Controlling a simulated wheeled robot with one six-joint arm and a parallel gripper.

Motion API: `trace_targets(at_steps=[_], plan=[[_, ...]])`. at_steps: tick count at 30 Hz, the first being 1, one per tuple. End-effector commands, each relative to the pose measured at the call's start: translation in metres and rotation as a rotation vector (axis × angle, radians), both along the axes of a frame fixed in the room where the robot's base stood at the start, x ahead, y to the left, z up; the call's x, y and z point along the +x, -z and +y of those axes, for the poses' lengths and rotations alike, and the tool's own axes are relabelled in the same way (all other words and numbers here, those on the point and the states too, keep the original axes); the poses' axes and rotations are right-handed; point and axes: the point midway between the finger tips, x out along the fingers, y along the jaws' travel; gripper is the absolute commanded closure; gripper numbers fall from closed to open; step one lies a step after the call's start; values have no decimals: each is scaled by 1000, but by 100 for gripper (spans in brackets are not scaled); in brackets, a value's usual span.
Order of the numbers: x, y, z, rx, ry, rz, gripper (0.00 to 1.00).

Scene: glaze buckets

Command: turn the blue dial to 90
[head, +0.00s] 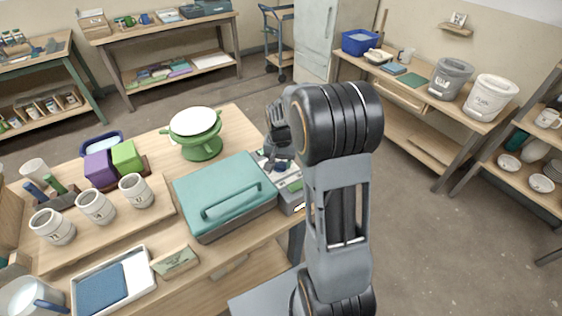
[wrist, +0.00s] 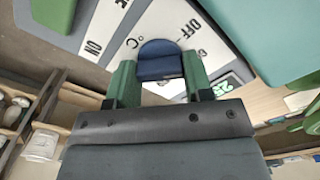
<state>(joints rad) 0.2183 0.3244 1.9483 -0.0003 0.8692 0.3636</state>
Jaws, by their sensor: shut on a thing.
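The blue dial (wrist: 160,50) sits on a pale control panel (wrist: 215,45) marked ON, OFF and °C in the wrist view. My gripper (wrist: 159,66) has its two green fingers on either side of the dial and is shut on it. A small display (wrist: 238,93) with green digits shows at the right; I cannot read it surely. In the head view my gripper (head: 279,157) is over the panel (head: 292,188), beside the teal-lidded box (head: 225,190). The dial is hidden there by my gripper and arm.
A green turntable (head: 203,150) with a white top stands behind the teal lid. White cups (head: 96,206), a purple block (head: 100,167) and a green block (head: 127,157) stand at left. A tray (head: 125,270) lies near the front edge. The floor at right is open.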

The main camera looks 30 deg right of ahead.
Motion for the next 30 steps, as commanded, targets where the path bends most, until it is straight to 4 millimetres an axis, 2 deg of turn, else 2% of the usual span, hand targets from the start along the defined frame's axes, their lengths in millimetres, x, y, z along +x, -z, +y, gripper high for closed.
trace_targets(at_steps=[18, 30], plan=[[1, 0, 0, 0, 567, -3, 77], [1, 0, 0, 1, 803, -2, 77]])
